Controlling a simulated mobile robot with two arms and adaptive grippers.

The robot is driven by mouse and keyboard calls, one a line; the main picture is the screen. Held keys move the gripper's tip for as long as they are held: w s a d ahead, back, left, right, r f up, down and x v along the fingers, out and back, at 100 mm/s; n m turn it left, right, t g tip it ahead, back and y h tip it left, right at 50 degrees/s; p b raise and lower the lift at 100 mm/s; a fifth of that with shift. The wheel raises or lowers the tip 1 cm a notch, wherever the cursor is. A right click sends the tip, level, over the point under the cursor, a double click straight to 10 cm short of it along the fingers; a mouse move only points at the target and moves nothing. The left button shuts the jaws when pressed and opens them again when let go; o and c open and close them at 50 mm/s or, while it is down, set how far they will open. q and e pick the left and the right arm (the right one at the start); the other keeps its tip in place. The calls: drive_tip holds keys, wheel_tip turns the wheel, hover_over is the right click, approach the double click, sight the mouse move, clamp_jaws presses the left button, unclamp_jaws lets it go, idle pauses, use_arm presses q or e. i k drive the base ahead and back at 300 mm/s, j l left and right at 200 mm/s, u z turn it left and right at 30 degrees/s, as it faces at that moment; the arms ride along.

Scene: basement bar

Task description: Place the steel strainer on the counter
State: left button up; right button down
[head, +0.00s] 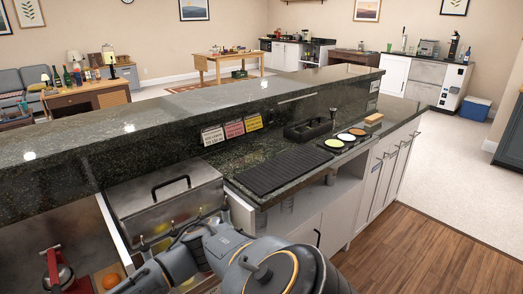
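I cannot make out the steel strainer in the head view; it may be hidden behind my arm or too small to tell. The counter (378,141) is dark green speckled stone, lower than the raised bar ledge. My grey arm rises from the bottom middle and bends left over an opening beside the steel box. I take it for my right arm. My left gripper is not in view.
A steel box (165,200) with a black handle stands left of the counter. A black ribbed mat (284,170), a black caddy (307,130) and several small round dishes (346,137) occupy the counter. A red device (58,270) and an orange (111,281) lie at lower left.

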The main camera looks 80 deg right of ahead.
sight(256, 155)
drive_tip(key=k+l, duration=0.15)
drive_tip(key=l, duration=0.2)
drive_tip(key=k+l, duration=0.15)
drive_tip(key=l, duration=0.2)
drive_tip(key=k+l, duration=0.1)
drive_tip(key=l, duration=0.25)
drive_tip(key=k+l, duration=0.15)
drive_tip(key=l, duration=0.2)
drive_tip(key=k+l, duration=0.15)
drive_tip(key=l, duration=0.2)
drive_tip(key=k+l, duration=0.15)
drive_tip(key=l, duration=0.25)
drive_tip(key=u, duration=0.05)
